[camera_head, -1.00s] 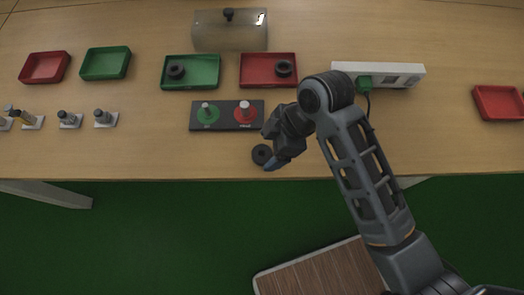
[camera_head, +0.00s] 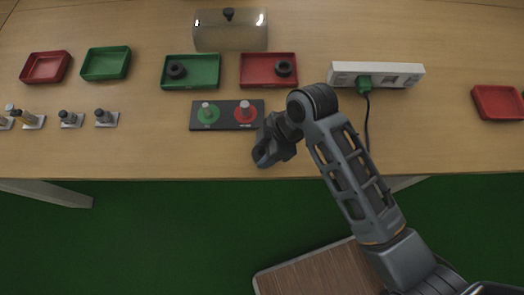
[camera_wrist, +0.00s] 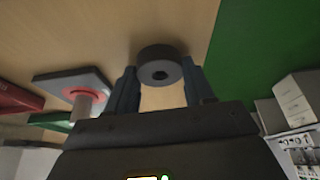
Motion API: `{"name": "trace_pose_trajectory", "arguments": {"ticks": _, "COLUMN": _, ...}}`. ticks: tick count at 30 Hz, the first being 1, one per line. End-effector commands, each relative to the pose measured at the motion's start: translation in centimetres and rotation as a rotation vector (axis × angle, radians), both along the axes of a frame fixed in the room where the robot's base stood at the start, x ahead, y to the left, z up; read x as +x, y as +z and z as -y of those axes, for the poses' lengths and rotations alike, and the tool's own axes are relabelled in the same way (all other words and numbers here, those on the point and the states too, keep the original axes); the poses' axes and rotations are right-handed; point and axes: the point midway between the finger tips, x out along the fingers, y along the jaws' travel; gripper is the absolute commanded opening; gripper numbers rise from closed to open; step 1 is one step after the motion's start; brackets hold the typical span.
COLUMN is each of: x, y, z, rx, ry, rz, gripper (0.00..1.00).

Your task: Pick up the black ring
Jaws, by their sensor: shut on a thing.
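My gripper (camera_head: 268,152) is at the front edge of the wooden table. In the wrist view my gripper (camera_wrist: 161,88) has a finger on each side of a black ring (camera_wrist: 160,66) and is shut on it. In the head view this ring is largely hidden by the fingers. I cannot tell whether it touches the table or is just above it. Another black ring (camera_head: 177,71) lies in a green tray (camera_head: 205,84). A third black ring (camera_head: 284,68) lies in a red tray (camera_head: 255,83).
Behind my gripper is a dark board (camera_head: 228,123) with two upright pegs on a green and a red disc. A power strip (camera_head: 398,78) with a green plug and cable lies to the right. Small metal fixtures (camera_head: 107,118) stand left. The table's front right is clear.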

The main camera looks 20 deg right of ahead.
Motion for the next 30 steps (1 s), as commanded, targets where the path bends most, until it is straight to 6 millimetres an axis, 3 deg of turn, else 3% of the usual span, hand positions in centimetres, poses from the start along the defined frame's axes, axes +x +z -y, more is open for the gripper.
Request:
{"name": "trace_pose_trajectory", "arguments": {"ticks": 5, "x": 0.0, "y": 0.0, "z": 0.0, "rx": 0.000, "ry": 0.000, "rz": 0.000, "gripper": 0.23}}
{"name": "trace_pose_trajectory", "arguments": {"ticks": 16, "x": 0.1, "y": 0.5, "z": 0.0, "rx": 0.001, "ry": 0.001, "rz": 0.002, "gripper": 0.23}}
{"name": "trace_pose_trajectory", "arguments": {"ticks": 20, "x": 0.1, "y": 1.8, "z": 0.0, "rx": 0.001, "ry": -0.001, "rz": 0.003, "gripper": 0.23}}
{"name": "trace_pose_trajectory", "arguments": {"ticks": 24, "x": 0.1, "y": 4.4, "z": 0.1, "rx": 0.001, "ry": -0.001, "rz": 0.006, "gripper": 0.23}}
{"name": "trace_pose_trajectory", "arguments": {"ticks": 30, "x": -1.8, "y": 7.0, "z": 4.8, "rx": 0.000, "ry": -0.006, "rz": 0.003, "gripper": 0.23}}
